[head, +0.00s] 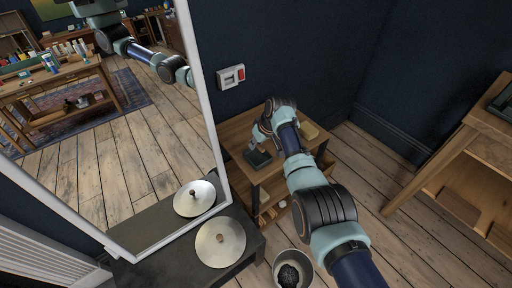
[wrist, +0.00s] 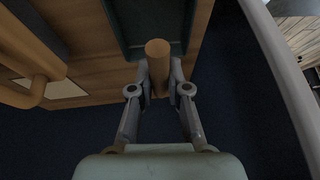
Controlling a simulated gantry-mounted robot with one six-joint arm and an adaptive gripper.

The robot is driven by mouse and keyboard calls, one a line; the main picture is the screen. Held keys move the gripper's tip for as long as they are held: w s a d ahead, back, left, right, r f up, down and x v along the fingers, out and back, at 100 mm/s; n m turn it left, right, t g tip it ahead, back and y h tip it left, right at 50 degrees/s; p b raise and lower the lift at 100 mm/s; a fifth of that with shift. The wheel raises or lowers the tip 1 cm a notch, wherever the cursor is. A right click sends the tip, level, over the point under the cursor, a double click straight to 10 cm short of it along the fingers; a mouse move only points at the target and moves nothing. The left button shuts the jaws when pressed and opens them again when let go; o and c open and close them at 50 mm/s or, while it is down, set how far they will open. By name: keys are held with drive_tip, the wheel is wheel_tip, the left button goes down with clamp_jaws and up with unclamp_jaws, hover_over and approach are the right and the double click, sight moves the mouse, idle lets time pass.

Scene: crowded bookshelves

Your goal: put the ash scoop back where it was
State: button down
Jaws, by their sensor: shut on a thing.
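The ash scoop has a dark green pan (head: 258,158) and a wooden handle (wrist: 158,62). In the wrist view its pan (wrist: 150,22) lies beyond my gripper (wrist: 160,84), whose two fingers are closed on the handle from both sides. In the head view my gripper (head: 254,144) is at the left part of the small wooden shelf unit's top (head: 239,131), with the pan just below it. I cannot tell whether the pan rests on the top or hangs slightly above it.
A large white-framed mirror (head: 120,150) stands close on the left. A metal lid (head: 220,242) lies on a dark bench, and a bucket (head: 290,254) stands on the floor in front. A wooden table (head: 455,150) is at right.

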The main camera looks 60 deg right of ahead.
drive_tip(key=shift+w+d+r, duration=0.1)
drive_tip(key=shift+f, duration=0.25)
drive_tip(key=c, duration=1.1)
unclamp_jaws()
drive_tip(key=shift+c, duration=0.2)
drive_tip(key=shift+r, duration=0.1)
